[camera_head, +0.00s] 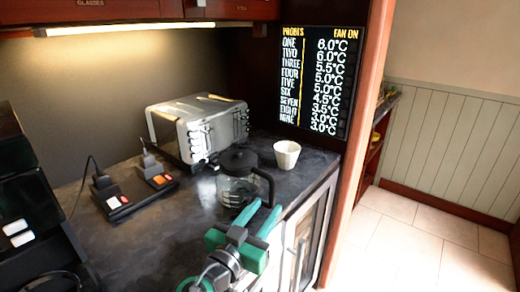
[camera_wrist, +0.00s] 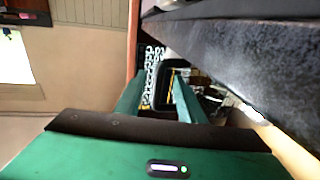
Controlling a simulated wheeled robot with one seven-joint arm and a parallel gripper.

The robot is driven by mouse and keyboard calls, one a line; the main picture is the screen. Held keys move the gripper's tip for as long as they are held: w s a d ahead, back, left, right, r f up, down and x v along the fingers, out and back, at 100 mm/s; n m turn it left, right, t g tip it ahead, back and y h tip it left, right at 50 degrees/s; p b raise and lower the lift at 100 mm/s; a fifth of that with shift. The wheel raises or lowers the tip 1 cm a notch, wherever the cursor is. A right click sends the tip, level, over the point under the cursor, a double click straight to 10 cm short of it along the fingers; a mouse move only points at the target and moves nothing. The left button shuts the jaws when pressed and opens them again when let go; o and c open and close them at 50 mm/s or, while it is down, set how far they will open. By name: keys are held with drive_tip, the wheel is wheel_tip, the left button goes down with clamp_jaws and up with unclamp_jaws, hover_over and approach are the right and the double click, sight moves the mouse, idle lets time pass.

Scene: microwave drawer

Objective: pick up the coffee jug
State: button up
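The coffee jug (camera_head: 240,184) stands upright on the dark counter (camera_head: 160,235). It has a clear glass body, a black lid and a black handle on its right side. My gripper (camera_head: 262,209) has green fingers, which are spread apart in front of the jug, close to the handle. In the wrist view my gripper (camera_wrist: 160,84) is open, and the dark loop of the jug's handle (camera_wrist: 177,64) shows beyond and partly between the fingertips. I cannot tell whether a finger touches the handle. Part of the jug is hidden there by the right finger.
A steel toaster (camera_head: 197,125) stands behind the jug. A white cup (camera_head: 287,154) is at its right. Black switch boxes (camera_head: 125,195) with cords lie to the left. A lit temperature display (camera_head: 318,85) is on the wall. The counter's front edge is near my gripper.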

drive_tip(key=x, duration=0.8)
drive_tip(key=shift+w+d, duration=0.15)
drive_tip(key=shift+w, duration=0.1)
clamp_jaws()
idle(1.2)
